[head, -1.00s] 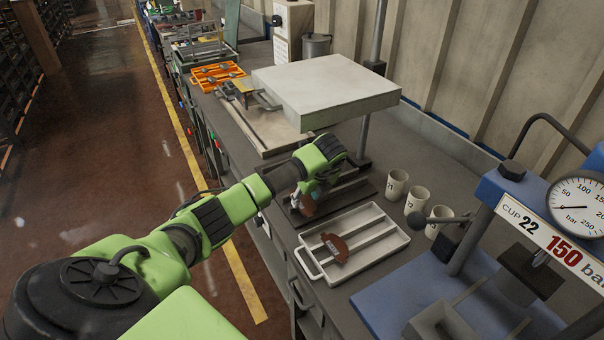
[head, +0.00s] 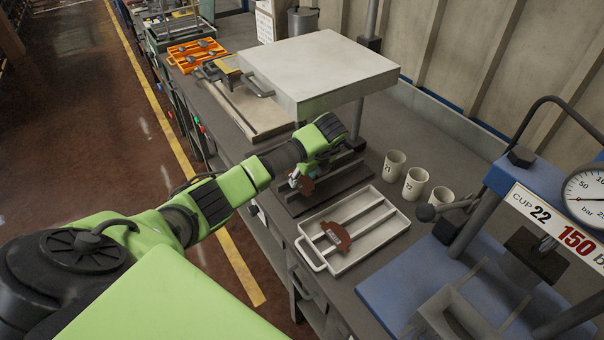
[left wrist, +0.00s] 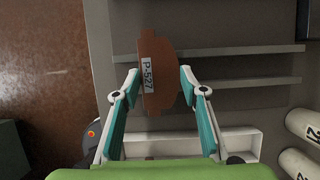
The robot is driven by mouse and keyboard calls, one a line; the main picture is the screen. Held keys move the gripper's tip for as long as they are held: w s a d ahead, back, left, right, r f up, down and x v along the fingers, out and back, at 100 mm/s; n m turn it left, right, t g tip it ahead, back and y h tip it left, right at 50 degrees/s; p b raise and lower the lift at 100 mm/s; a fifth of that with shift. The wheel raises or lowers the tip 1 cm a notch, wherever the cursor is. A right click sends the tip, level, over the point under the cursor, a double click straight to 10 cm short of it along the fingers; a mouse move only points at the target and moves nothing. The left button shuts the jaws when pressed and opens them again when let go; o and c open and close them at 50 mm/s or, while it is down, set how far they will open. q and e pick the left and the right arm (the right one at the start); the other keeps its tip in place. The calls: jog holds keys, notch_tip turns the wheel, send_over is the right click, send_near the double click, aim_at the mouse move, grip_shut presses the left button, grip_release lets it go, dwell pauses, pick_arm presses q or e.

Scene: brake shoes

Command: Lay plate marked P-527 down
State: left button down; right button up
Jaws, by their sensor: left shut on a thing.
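The plate marked P-527 (left wrist: 160,78) is a reddish-brown brake plate with a white label, in the left wrist view. It also shows small in the head view (head: 307,187). My left gripper (left wrist: 160,84) is shut on it, one teal finger at each side. I cannot tell whether the plate touches the fixture. My right gripper is in neither view.
A white tray (head: 392,232) with a second brown plate (head: 333,237) lies in front of the fixture. Several pale cups (head: 413,184) stand right of it. A blue press (head: 405,285) stands at the right.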

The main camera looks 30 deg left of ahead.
aim_at(309, 186)
pick_arm(q)
jog(key=c, duration=1.3)
grip_release()
jog(key=shift+w+f, duration=0.3)
jog(key=shift+o, duration=0.2)
jog(key=shift+a, duration=0.1)
jog(key=shift+s+r, duration=0.15)
jog(key=shift+r, duration=0.25)
jog(key=b+v, duration=0.2)
jog(key=v, duration=0.4)
jog(key=shift+r, duration=0.15)
jog(key=shift+d+r, duration=0.35)
jog(key=shift+r, duration=0.05)
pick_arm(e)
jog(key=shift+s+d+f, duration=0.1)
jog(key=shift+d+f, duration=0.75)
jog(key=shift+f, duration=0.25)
